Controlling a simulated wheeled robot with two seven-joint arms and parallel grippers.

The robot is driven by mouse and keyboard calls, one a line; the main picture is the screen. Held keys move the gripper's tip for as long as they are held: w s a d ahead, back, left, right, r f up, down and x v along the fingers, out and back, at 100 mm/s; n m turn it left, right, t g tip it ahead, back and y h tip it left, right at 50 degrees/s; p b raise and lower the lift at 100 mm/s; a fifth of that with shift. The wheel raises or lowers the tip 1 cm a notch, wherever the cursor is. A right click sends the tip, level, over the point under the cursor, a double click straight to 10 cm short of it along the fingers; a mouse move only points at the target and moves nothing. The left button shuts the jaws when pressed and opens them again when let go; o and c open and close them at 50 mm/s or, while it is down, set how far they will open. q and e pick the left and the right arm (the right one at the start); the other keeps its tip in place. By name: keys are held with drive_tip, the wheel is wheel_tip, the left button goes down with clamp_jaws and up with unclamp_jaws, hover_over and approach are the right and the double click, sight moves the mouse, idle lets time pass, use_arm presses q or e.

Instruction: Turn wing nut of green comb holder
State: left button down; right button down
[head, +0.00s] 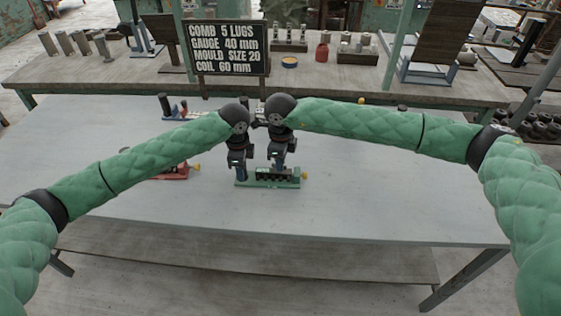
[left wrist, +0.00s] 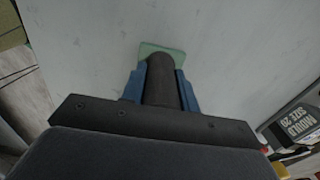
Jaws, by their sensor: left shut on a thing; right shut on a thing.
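The green comb holder (head: 268,184) lies on the grey table, with a dark toothed part along its middle and a small yellow piece (head: 305,175) at its right end. My left gripper (head: 241,177) is at the holder's left end. In the left wrist view its blue fingers are shut on a dark round post (left wrist: 162,82), which stands on a green base (left wrist: 175,50). My right gripper (head: 279,166) points down over the holder's middle right. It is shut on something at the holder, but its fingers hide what. I cannot make out the wing nut clearly.
A red holder (head: 175,173) with a yellow end lies to the left, partly behind my left arm. A blue and red holder (head: 185,114) lies behind. A black sign (head: 226,48) stands at the back bench. The table's front and right are clear.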

idle(0.4)
drive_tip(key=c, duration=1.5)
unclamp_jaws()
drive_tip(key=shift+c, duration=0.2)
drive_tip(key=shift+r, duration=0.1)
wheel_tip(320, 180, up, 12)
